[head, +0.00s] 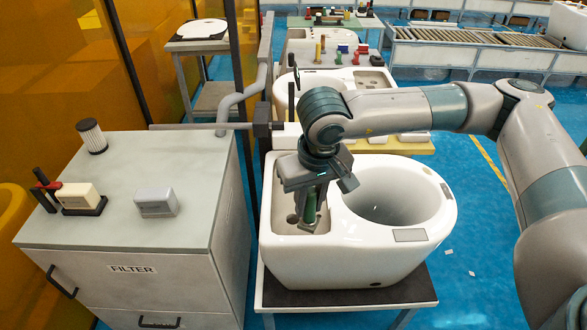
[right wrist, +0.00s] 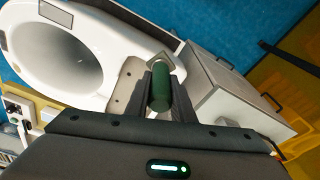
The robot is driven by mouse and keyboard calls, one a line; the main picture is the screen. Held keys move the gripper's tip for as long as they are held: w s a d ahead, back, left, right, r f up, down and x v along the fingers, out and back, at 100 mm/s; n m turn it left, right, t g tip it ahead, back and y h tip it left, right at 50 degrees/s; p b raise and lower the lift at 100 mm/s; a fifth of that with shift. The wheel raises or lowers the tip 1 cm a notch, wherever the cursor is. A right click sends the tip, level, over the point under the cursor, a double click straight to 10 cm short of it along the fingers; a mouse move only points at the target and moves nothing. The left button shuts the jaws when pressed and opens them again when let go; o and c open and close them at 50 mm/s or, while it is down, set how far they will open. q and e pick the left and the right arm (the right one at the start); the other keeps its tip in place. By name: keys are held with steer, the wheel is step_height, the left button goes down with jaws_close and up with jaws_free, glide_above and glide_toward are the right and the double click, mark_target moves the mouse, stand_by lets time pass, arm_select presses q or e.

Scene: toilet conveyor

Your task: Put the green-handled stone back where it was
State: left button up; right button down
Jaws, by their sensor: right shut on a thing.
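The green-handled stone (head: 310,206) is held at the left, recessed end of the white toilet (head: 345,262). Its green handle (right wrist: 160,88) stands between my fingers in the right wrist view. My right gripper (head: 308,212) points down and is shut on the handle, over the recessed deck beside the bowl. I cannot tell whether the stone touches the deck. My left gripper is not in view.
A grey FILTER cabinet (head: 120,232) stands left of the toilet. On it are a white-and-black filter (head: 91,137), a cream block (head: 78,195) in a dark holder and a pale grey block (head: 157,203). More toilets and a roller conveyor (head: 470,35) stand behind.

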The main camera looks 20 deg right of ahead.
arm_select(q)
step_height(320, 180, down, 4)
steer(key=b, duration=0.3)
steer(key=shift+b, duration=0.4)
arm_select(e)
steer(key=s+f, duration=0.4)
steer(key=f, duration=0.6)
steer(key=s+f, duration=0.4)
steer(key=f, duration=0.7)
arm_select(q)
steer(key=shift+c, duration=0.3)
